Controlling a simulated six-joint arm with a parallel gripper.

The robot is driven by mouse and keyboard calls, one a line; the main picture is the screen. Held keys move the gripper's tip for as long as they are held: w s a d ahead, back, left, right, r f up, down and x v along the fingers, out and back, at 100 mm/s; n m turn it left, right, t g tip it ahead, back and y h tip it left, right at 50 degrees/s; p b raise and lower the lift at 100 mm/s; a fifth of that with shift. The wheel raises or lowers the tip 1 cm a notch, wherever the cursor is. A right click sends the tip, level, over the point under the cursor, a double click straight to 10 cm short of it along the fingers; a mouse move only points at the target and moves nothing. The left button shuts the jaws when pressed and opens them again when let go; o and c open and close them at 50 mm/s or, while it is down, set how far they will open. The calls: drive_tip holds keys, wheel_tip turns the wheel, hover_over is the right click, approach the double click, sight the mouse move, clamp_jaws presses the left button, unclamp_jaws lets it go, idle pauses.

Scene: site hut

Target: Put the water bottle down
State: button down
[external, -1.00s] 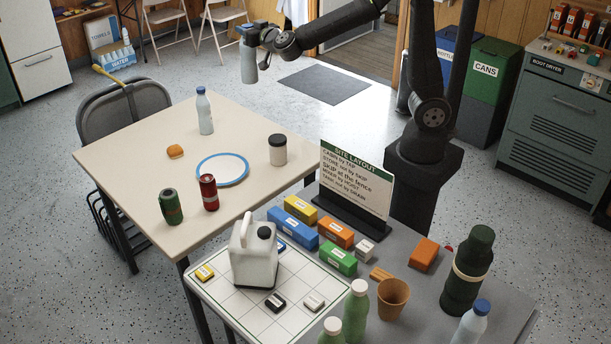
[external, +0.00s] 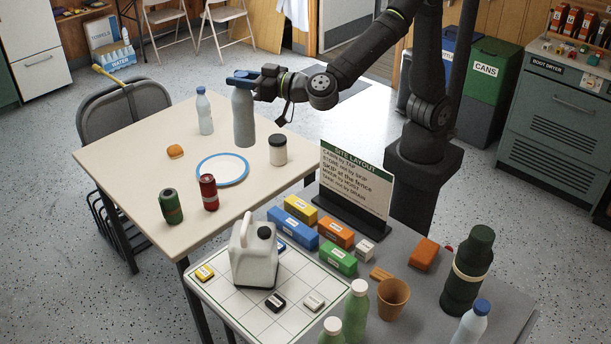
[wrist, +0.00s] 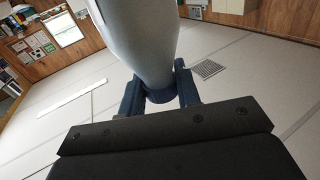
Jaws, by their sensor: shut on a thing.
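My gripper (external: 244,79) is shut on the neck of a grey-blue water bottle (external: 244,118). The bottle hangs upright under the gripper, over the back right part of the cream table (external: 130,160). In the external view I cannot tell whether its base touches the tabletop. In the wrist view the bottle (wrist: 138,35) fills the top middle, with its dark blue cap (wrist: 160,95) between the two blue fingers. Another pale water bottle (external: 204,112) with a blue cap stands on the table to the left.
On the cream table are a white jar (external: 278,150), a blue-rimmed plate (external: 222,170), a bun (external: 175,151), a red can (external: 208,192) and a green can (external: 171,206). A sign (external: 355,184), coloured blocks and a jug (external: 254,258) stand on the nearer grey table.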

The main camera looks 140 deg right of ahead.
drive_tip(key=w+a+n+t+y, duration=0.2)
drive_tip(key=a+n+t+y, duration=0.5)
drive_tip(key=a, duration=3.2)
drive_tip(key=s+a+n+t+y, duration=0.25)
drive_tip(key=s+a+y, duration=0.25)
drive_tip(key=s+a, duration=0.9)
drive_tip(key=s+a+n+t+y, duration=0.1)
drive_tip(key=s+a+n+y, duration=0.3)
drive_tip(key=s+a, duration=1.1)
drive_tip(key=w+a+f, duration=0.2)
drive_tip(key=f, duration=1.2)
drive_tip(key=w+a+f, duration=0.1)
drive_tip(key=w+f, duration=0.1)
drive_tip(key=f, duration=1.3)
drive_tip(key=shift+w+a, duration=0.15)
drive_tip(key=shift+a, duration=0.2)
drive_tip(key=shift+f, duration=0.1)
drive_tip(key=shift+f, duration=0.15)
drive_tip(key=c, duration=1.1)
unclamp_jaws()
drive_tip(key=shift+o, duration=0.2)
